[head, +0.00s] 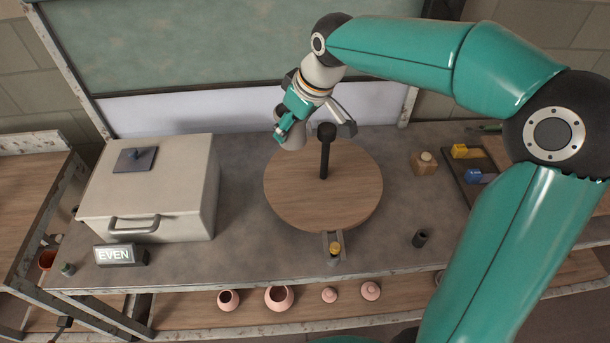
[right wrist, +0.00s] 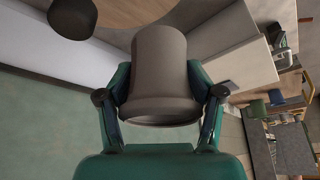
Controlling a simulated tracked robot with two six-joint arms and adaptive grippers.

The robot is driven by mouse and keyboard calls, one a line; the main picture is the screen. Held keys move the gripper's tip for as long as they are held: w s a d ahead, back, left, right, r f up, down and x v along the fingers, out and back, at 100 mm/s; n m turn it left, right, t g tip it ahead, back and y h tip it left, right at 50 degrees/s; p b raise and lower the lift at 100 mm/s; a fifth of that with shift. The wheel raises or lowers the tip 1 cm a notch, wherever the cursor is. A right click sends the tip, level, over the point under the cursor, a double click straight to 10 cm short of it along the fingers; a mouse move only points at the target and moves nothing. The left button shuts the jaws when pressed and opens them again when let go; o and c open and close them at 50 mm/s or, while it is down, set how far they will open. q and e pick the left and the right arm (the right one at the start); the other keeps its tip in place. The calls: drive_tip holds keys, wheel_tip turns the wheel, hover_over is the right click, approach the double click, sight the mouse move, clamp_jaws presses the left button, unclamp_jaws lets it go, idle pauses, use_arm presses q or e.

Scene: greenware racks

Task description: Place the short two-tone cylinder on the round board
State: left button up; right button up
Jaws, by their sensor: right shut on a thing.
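The round board (head: 290,205) is a wooden disc on the grey bench, with a dark ball-topped post (head: 324,155) rising from it. My right gripper (head: 286,132) is over its back left edge, shut on a grey-brown tapered piece (right wrist: 160,75) with a flared rim. In the right wrist view a finger grips each side of it. I cannot tell whether this piece is two-tone. A short dark cylinder (head: 420,238) stands right of the board. My left gripper is not in view.
A pale lidded box (head: 180,190) stands left of the board, behind an EVEN sign (head: 121,255). A yellow-topped knob (head: 335,249) is at the board's front. A wooden block (head: 424,163) and a dark tray (head: 466,185) are at right. Pink pots (head: 279,298) stand on the shelf below.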

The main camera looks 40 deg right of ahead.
drive_tip(key=f, duration=0.9)
drive_tip(key=d+f, duration=0.1)
drive_tip(key=f, duration=0.3)
drive_tip(key=shift+s+f, duration=0.35)
drive_tip(key=shift+s, duration=0.05)
drive_tip(key=shift+f, duration=2.1)
drive_tip(key=shift+f, duration=0.2)
drive_tip(key=o, duration=1.3)
drive_tip(key=shift+r, duration=0.1)
